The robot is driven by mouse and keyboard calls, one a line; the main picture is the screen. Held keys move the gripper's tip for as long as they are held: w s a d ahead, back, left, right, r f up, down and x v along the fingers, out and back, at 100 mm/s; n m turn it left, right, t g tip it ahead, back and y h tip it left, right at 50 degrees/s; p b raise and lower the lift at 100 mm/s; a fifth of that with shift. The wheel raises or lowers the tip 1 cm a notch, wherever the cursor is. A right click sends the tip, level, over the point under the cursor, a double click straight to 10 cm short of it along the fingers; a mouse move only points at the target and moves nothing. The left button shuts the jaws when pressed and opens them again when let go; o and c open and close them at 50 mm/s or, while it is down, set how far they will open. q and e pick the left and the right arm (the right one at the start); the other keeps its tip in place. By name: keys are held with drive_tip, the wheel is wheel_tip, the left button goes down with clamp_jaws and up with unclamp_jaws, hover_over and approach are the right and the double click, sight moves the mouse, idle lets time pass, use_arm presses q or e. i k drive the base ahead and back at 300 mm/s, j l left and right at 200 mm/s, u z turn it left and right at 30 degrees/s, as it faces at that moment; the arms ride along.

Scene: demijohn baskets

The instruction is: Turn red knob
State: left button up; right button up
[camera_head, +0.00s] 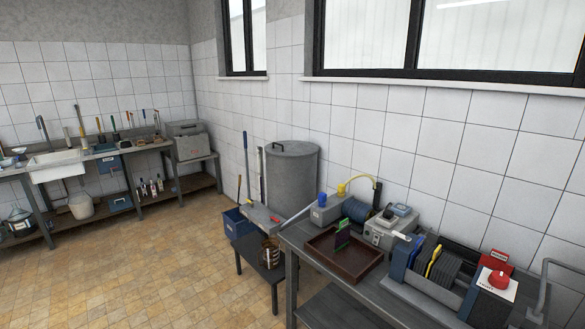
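A red knob (498,280) sits on a white plate on the sloped dark end panel of a machine (437,272) at the right end of the near workbench. The plate carries small lettering below the knob. The machine has a row of dark discs with a yellow piece among them. Neither of my grippers shows in the head view.
On the near workbench (385,292) stand a brown tray (347,262) with small upright items, and a grey device (392,228). A large grey lidded bin (292,177) stands behind. A sink bench (65,158) lines the far wall. The tiled floor (140,270) at left is clear.

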sight(498, 280)
drive_tip(key=z, duration=1.5)
